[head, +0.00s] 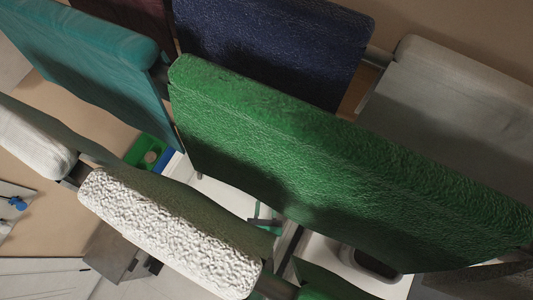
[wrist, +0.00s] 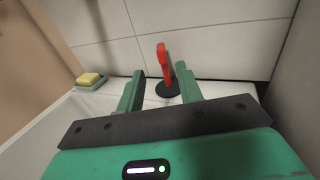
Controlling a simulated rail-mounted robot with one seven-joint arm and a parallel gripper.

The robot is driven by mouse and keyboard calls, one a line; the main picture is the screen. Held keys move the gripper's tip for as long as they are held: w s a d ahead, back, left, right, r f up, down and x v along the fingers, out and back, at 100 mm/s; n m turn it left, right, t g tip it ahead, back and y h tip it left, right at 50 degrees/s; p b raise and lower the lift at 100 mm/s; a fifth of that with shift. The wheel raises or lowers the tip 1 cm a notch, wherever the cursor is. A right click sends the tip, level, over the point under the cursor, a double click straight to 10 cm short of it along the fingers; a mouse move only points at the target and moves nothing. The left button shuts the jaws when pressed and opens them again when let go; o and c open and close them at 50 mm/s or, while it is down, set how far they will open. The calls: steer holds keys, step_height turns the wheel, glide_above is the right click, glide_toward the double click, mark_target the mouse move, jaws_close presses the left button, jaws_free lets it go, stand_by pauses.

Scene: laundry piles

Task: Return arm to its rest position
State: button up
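My gripper (wrist: 160,92) shows in the wrist view with its two green fingers spread apart. Nothing is held between them. Beyond the fingertips, a red upright piece (wrist: 162,62) on a round black base stands near a pale tiled wall, apart from the gripper. In the head view, hanging cloths hide most of the space below, and I cannot clearly make out the gripper there.
Cloths hang over rails in the head view: green (head: 300,150), navy (head: 275,45), teal (head: 75,50), grey (head: 455,100) and textured white (head: 165,230). In the wrist view, a yellow sponge (wrist: 90,79) sits on a green dish at left, and a dark wall rises at right.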

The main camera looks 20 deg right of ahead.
stand_by(0.5)
steer(key=b+x, duration=0.5)
steer(key=x, duration=0.7)
steer(key=shift+s+f, duration=0.1)
steer(key=shift+f, duration=0.05)
steer(key=shift+d+f+b, duration=0.1)
steer(key=shift+f+b, duration=0.1)
steer(key=shift+b, duration=0.1)
steer(key=shift+r+p, duration=0.45)
steer(key=shift+f, duration=0.1)
